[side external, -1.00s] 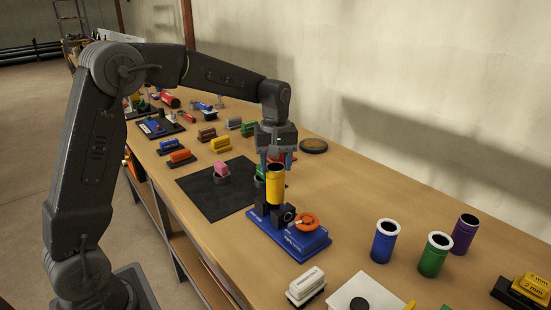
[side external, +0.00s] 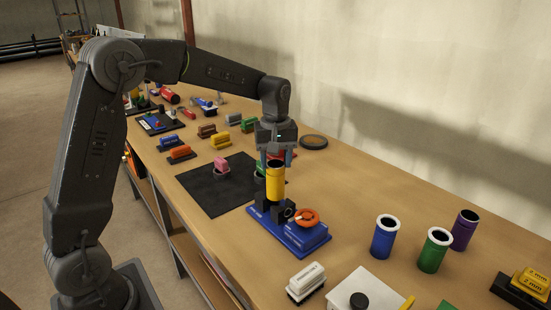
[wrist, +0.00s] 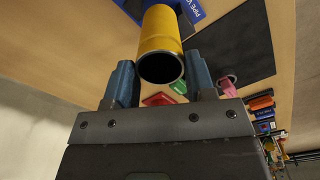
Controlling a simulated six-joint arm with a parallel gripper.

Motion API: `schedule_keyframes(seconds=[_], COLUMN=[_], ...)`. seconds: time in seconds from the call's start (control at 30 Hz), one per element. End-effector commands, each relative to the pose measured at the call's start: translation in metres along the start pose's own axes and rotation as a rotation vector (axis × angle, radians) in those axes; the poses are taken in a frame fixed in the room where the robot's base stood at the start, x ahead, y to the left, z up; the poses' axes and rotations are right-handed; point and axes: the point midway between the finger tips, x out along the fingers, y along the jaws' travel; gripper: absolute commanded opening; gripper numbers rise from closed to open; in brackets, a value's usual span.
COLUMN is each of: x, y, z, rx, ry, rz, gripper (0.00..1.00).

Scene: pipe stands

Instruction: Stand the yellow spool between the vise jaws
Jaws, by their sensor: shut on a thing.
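The yellow spool (side external: 275,182) is upright, with its dark open end on top. Its lower end is at the black jaws of the blue vise (side external: 305,242); whether it rests on anything there is hidden. The vise has an orange handwheel (side external: 306,217). My gripper (side external: 276,160) points down and is shut on the upper part of the spool. In the wrist view the spool (wrist: 163,30) extends away from between the two blue-grey fingers of my gripper (wrist: 161,82), and a corner of the vise (wrist: 192,10) shows beyond it.
A black mat (side external: 200,195) with a pink piece (side external: 221,164) lies left of the vise. Blue (side external: 384,240), green (side external: 432,253) and purple (side external: 462,233) spools stand to the right. A white block (side external: 306,280) is in front. The bench between vise and spools is clear.

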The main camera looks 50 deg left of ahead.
Motion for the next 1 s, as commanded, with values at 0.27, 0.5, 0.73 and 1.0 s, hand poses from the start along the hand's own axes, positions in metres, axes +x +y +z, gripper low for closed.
schedule_keyframes(seconds=[0.27, 0.5, 0.73, 1.0], x=[0.006, 0.011, 0.015, 0.021], y=[0.000, 0.000, 0.000, 0.000], z=[0.000, 0.000, 0.000, 0.000], rx=[0.000, 0.000, 0.000, 0.000], ry=[0.000, 0.000, 0.000, 0.000], rz=[0.000, 0.001, 0.000, 0.001], gripper=[0.17, 0.17, 0.17, 0.17])
